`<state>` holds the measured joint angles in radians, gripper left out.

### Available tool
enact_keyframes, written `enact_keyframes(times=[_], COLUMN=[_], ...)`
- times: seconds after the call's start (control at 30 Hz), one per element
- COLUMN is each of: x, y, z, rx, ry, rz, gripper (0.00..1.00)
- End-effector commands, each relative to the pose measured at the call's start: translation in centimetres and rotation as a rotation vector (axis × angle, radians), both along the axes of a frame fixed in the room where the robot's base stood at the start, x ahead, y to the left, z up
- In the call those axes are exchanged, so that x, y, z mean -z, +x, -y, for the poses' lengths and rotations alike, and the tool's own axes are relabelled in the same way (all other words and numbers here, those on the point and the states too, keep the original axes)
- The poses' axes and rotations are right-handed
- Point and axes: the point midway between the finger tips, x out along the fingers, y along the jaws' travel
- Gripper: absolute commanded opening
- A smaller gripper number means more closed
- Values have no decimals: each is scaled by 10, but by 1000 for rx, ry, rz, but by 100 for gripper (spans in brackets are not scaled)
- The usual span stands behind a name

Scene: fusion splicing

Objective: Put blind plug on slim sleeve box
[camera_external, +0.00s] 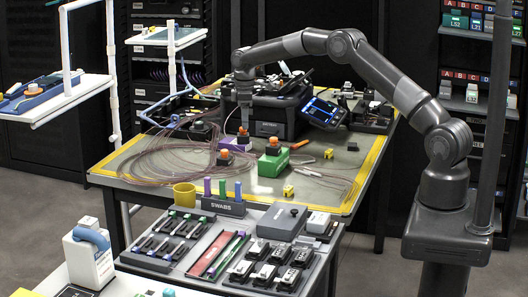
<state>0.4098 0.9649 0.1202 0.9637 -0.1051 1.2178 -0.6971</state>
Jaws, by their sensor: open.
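My gripper (244,123) points straight down over a low purple box (236,145) on the grey worktable. It is open. A small orange-topped piece (243,132) is right below the fingertips at the purple box; I cannot tell whether the fingers touch it. A green box (268,165) stands to the right with another orange-topped dark piece (273,147) on it. A third orange-topped piece (224,155) sits at the left front of the purple box. No labels are readable here, so I cannot tell which is the blind plug or the slim sleeve box.
Loose fibre coils (160,160) spread over the table's left half. A black splicer (275,108) and a tablet (323,112) stand behind. A tool tray (172,268) is nearest.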

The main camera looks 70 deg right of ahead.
Motion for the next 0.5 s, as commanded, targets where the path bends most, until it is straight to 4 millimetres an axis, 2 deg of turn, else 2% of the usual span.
enact_keyframes(times=[0.03,0.2,0.5], x=[-13,-48,-80], y=[1,0,-1], z=[0,0,-3], rx=[0,0,0], ry=[-2,-1,-2], rz=[4,3,3], gripper=[59,59,59])
